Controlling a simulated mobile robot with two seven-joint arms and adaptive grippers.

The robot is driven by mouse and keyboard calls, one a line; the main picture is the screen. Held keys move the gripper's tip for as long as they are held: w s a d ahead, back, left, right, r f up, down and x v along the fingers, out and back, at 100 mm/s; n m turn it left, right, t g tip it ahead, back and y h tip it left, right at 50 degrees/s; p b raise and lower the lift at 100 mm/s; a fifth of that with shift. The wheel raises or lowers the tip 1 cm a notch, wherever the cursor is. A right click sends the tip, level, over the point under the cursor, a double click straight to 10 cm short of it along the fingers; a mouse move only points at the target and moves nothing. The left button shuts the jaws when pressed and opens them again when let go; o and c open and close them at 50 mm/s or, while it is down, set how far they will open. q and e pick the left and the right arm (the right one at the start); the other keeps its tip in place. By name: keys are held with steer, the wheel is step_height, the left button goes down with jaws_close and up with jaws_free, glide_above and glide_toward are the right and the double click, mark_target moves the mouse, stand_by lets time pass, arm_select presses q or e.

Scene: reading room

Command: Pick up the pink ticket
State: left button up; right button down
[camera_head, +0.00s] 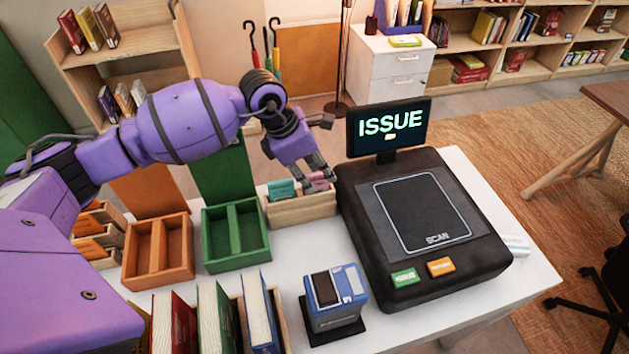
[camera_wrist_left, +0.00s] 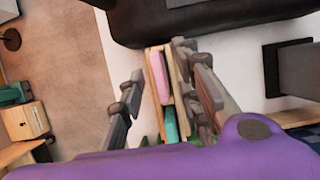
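The pink ticket (camera_head: 319,180) stands in the right part of a small wooden holder (camera_head: 300,212), partly hidden by my fingers in the head view. A teal ticket (camera_head: 282,190) stands in the holder's left part. My left gripper (camera_head: 318,172) is over the holder, right at the pink ticket. In the left wrist view my left gripper (camera_wrist_left: 163,65) is open, with one finger on each side. The pink ticket (camera_wrist_left: 160,76) shows between the fingers, and the teal ticket (camera_wrist_left: 170,124) shows nearer the wrist. I cannot tell whether a finger touches the pink ticket. My right gripper is not in view.
The black scan desk unit (camera_head: 350,225) with an "ISSUE" screen (camera_head: 390,125) stands close right of the holder. A green divided box (camera_head: 236,232) and an orange one (camera_head: 158,252) stand left. Books (camera_head: 215,320) and a blue stamp device (camera_head: 334,300) are in front.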

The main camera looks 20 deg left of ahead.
arm_select(q)
steer(key=shift+x, duration=0.8)
steer(key=c, duration=0.4)
jaws_close()
steer(key=shift+r, duration=0.1)
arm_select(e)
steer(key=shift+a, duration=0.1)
